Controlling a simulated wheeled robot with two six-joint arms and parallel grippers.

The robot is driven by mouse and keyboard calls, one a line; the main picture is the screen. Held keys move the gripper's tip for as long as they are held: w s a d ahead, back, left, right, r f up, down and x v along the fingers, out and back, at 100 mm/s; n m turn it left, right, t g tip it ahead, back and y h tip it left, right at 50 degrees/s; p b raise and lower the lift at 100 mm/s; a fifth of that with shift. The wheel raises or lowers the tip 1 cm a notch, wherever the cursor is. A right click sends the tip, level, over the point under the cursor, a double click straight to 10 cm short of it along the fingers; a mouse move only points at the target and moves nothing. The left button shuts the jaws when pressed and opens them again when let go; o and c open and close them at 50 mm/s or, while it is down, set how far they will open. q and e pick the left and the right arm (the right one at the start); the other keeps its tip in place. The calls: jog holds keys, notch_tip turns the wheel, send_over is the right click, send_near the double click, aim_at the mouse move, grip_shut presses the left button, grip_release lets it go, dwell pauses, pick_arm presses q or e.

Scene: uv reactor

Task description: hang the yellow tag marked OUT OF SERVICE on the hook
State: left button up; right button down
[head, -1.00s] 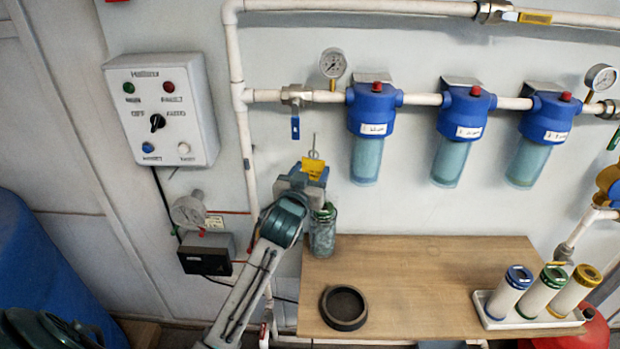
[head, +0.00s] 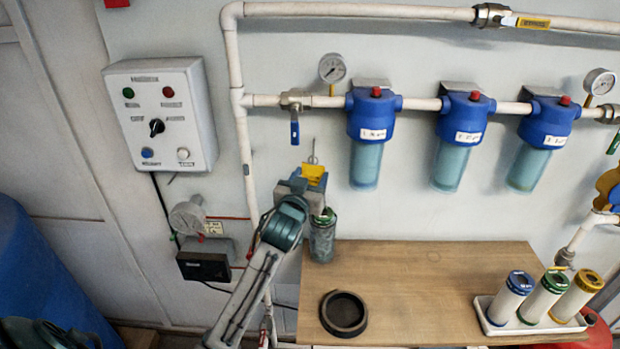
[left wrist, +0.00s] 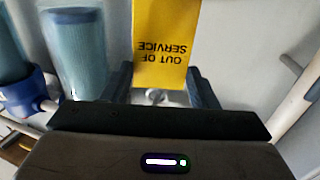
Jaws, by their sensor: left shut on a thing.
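The yellow tag (head: 313,173) is at my left gripper (head: 303,184), in front of the wall left of the first blue filter. In the left wrist view, the tag (left wrist: 165,45) shows the words OUT OF SERVICE upside down, between the fingers of my left gripper (left wrist: 162,88), which is shut on it. A thin metal piece, seemingly the hook (head: 313,150), rises just above the tag in the head view. A small round metal part (left wrist: 155,97) shows at the tag's edge in the wrist view. I cannot tell whether tag and hook touch. My right gripper is not in view.
A blue valve handle (head: 295,132) hangs above left of the tag; a blue filter (head: 368,140) is close on the right. A glass jar (head: 322,238) stands below my gripper on the wooden table (head: 430,270). A black ring (head: 344,313) lies there too.

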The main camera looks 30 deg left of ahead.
pick_arm(q)
jog(key=o, duration=1)
jog(key=shift+o, duration=0.2)
